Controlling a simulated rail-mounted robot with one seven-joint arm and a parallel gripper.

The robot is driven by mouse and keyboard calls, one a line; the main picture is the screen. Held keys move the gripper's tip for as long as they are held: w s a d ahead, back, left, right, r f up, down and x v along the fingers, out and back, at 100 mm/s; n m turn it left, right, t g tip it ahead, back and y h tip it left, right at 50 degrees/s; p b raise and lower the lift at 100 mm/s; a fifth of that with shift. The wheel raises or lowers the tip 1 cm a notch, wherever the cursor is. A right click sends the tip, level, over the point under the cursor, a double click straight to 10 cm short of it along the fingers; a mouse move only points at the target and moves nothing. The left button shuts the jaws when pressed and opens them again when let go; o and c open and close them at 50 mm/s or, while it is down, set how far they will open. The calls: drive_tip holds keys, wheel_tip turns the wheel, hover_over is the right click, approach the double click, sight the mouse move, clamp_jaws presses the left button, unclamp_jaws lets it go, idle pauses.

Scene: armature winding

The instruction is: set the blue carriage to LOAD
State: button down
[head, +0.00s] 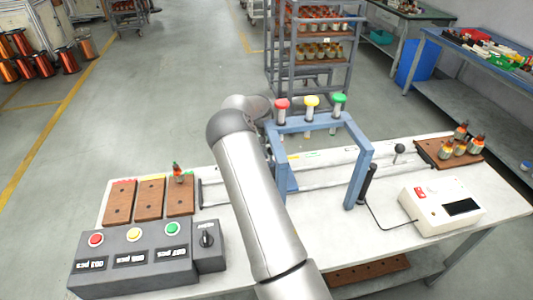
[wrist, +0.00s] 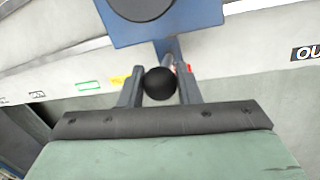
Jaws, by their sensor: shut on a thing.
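In the wrist view my gripper (wrist: 160,88) is shut on a black ball knob (wrist: 159,83). A blue plate (wrist: 200,14) with a dark round part stands just beyond the knob, and a short blue piece links the two; it looks like the blue carriage. Behind them a pale strip carries a green-framed label (wrist: 88,85), a yellow label (wrist: 118,81) and a red mark (wrist: 188,68) partly covered by a finger. The lettering is too small to read, so I cannot tell which mark is LOAD. In the head view my arm hides the gripper and knob.
A blue frame (head: 360,165) with red, yellow and green knobs on top spans the rails. A control box (head: 150,262) stands front left, a white meter (head: 440,205) at right. Another black ball knob (head: 399,148) stands near the rails' right end. Brown trays hold small parts.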

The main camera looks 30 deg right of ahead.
drive_tip(key=c, duration=1.1)
unclamp_jaws()
drive_tip(key=w+a+r+b, duration=0.1)
drive_tip(key=a+r+b, duration=0.2)
drive_tip(key=r, duration=1.4)
drive_tip(key=shift+w, duration=0.35)
